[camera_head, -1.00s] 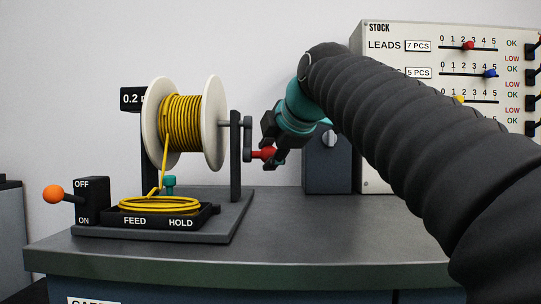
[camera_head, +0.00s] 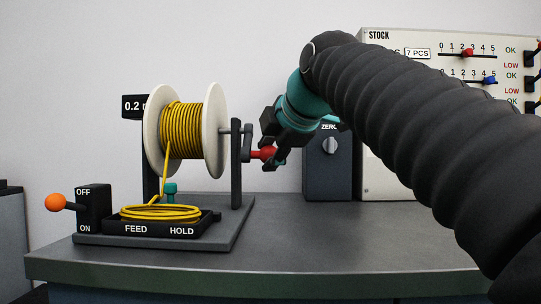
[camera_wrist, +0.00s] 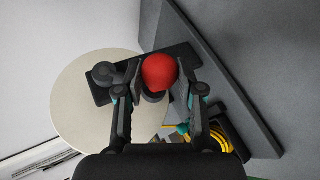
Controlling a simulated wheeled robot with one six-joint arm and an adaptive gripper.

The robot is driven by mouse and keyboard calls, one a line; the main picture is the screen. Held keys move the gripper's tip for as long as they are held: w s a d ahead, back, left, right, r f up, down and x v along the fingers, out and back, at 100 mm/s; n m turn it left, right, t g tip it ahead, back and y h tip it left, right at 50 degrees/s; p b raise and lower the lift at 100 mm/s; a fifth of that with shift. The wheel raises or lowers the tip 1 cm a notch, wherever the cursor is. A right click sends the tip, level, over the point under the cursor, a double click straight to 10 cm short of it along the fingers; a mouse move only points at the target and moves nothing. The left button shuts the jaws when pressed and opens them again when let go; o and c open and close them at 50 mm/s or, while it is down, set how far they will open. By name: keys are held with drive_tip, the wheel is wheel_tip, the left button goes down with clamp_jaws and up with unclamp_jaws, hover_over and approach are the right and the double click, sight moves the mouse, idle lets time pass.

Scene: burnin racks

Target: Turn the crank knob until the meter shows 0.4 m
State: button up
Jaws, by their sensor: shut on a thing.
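The red crank knob (camera_head: 263,153) is at the end of a dark crank arm (camera_head: 246,142) on the right side of the cable reel. My gripper (camera_head: 270,158) is shut on the knob; in the wrist view the red knob (camera_wrist: 159,72) sits between its two fingers (camera_wrist: 160,85). The reel has white flanges (camera_head: 215,130) and yellow cable (camera_head: 181,130). The meter (camera_head: 132,106) behind the reel reads 0.2; the unit is partly hidden by the reel. Yellow cable runs down to coils (camera_head: 160,212) in a black tray (camera_head: 213,219).
An orange-knobbed OFF/ON lever (camera_head: 56,202) stands at left. A teal knob (camera_head: 170,188) is behind the tray marked FEED and HOLD. A dark box (camera_head: 327,175) labelled ZERO and a STOCK panel (camera_head: 380,190) stand at the back right. The right bench top is clear.

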drive_tip(key=shift+r, duration=0.3)
drive_tip(key=shift+s+r+p, duration=0.6)
drive_tip(key=shift+r+p, duration=0.2)
drive_tip(key=shift+r, duration=0.05)
drive_tip(key=shift+s+r+p, duration=0.25)
drive_tip(key=shift+r+p, duration=0.95)
drive_tip(key=shift+r, duration=0.05)
